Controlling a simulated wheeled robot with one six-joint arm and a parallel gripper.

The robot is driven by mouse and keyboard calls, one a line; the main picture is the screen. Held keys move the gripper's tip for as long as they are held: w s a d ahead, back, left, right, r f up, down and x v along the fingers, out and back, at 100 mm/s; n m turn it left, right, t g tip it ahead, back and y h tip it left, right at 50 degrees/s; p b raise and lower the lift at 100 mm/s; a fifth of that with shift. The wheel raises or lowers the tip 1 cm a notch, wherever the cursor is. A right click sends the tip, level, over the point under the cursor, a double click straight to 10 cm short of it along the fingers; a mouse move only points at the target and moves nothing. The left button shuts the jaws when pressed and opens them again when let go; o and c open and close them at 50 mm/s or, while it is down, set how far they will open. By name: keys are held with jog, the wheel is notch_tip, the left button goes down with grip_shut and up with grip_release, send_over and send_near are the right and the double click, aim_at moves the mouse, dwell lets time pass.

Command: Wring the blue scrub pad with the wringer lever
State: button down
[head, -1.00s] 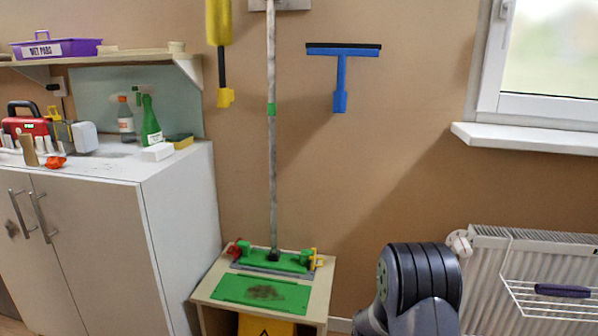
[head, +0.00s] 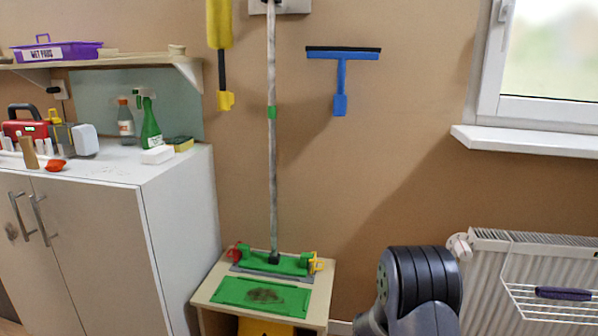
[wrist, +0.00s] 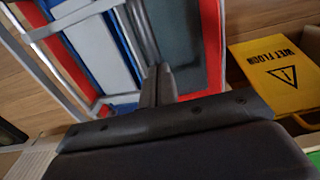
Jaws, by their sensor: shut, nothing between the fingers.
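I cannot make out the blue scrub pad or the wringer lever for certain in either view. My gripper (wrist: 157,85) shows in the wrist view with its two dark fingers together and nothing between them. Beyond the fingers are flat red, blue, white and grey pieces (wrist: 210,40) with a pale bar frame (wrist: 75,18) at their left. I cannot tell whether any blue part there is the pad. In the head view only my dark arm shows at the lower right; the gripper is out of that picture.
A low stand (head: 210,290) holds a green mop head (head: 290,264) and a stained green pad (head: 232,291). A yellow wet floor sign (wrist: 278,75) is right of my fingers. A white cabinet (head: 110,240) stands left and a radiator (head: 490,265) right. A blue squeegee (head: 341,75) hangs on the wall.

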jog(key=shift+f, duration=0.15)
dwell(0.4)
jog(key=shift+f+b, duration=0.4)
jog(key=shift+f, duration=0.25)
dwell(4.4)
jog(key=shift+r, duration=0.1)
notch_tip(320, 180, up, 8)
jog(key=p, duration=0.5)
dwell(0.3)
jog(key=shift+f+b, duration=2.4)
jog(key=shift+f, duration=1.35)
